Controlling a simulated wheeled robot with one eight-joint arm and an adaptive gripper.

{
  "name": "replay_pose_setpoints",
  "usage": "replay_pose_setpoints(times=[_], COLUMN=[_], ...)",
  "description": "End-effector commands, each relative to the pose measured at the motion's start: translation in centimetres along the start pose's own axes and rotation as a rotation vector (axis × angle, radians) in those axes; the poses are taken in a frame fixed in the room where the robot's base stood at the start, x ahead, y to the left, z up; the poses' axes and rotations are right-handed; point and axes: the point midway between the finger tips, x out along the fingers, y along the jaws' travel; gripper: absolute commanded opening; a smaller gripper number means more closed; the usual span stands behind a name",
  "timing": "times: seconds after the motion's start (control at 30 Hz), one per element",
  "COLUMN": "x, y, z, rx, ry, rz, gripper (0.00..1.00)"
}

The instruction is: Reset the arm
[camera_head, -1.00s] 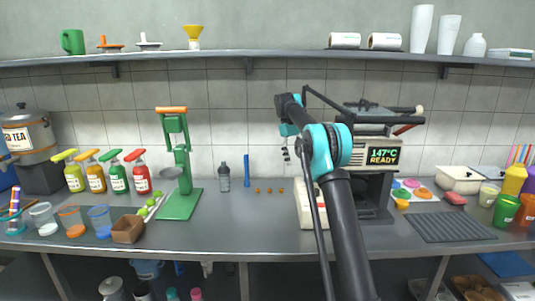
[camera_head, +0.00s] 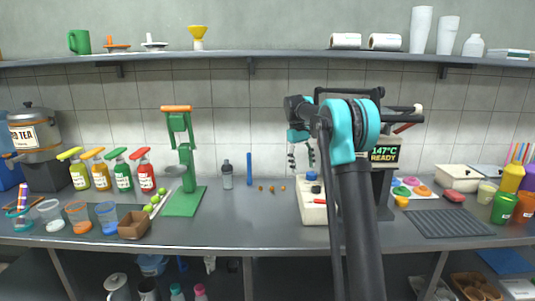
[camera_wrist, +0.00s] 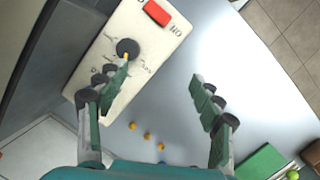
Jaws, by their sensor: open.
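My gripper (camera_head: 301,150) hangs from my raised arm at the middle right of the head view, above the counter (camera_head: 255,225). It points down over a white control box (camera_head: 313,203) with a dark knob. In the wrist view the two green-padded fingers (camera_wrist: 165,92) are spread wide with nothing between them. The white control box (camera_wrist: 98,55) with its red switch (camera_wrist: 157,12) lies below and to the left of the fingers. My arm hides part of the machine (camera_head: 384,153) with the "147°C READY" display.
A green press (camera_head: 183,160), a grey bottle (camera_head: 227,174) and a blue stick (camera_head: 249,168) stand left of my gripper, with small orange pieces (camera_head: 271,189) nearby. A shelf (camera_head: 290,54) runs above. The counter's front middle is clear.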

Motion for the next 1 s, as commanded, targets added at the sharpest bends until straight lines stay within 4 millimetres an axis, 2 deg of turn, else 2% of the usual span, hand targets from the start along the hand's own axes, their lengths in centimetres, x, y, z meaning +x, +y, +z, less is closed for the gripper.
replay_pose_setpoints(times=[0.27, 0.47, 0.67, 0.8, 1.0], x=[4.2, 8.7, 14.0, 18.3, 24.2], y=[-2.2, -4.8, -8.1, -10.8, -14.6], z=[7.0, 12.7, 18.9, 23.3, 28.9], rx=[0.119, 0.211, 0.305, 0.374, 0.461], ry=[0.139, 0.246, 0.354, 0.428, 0.525], rz=[0.008, 0.009, 0.004, -0.003, -0.016], gripper=[0.66, 0.66, 0.66, 0.66, 0.66])
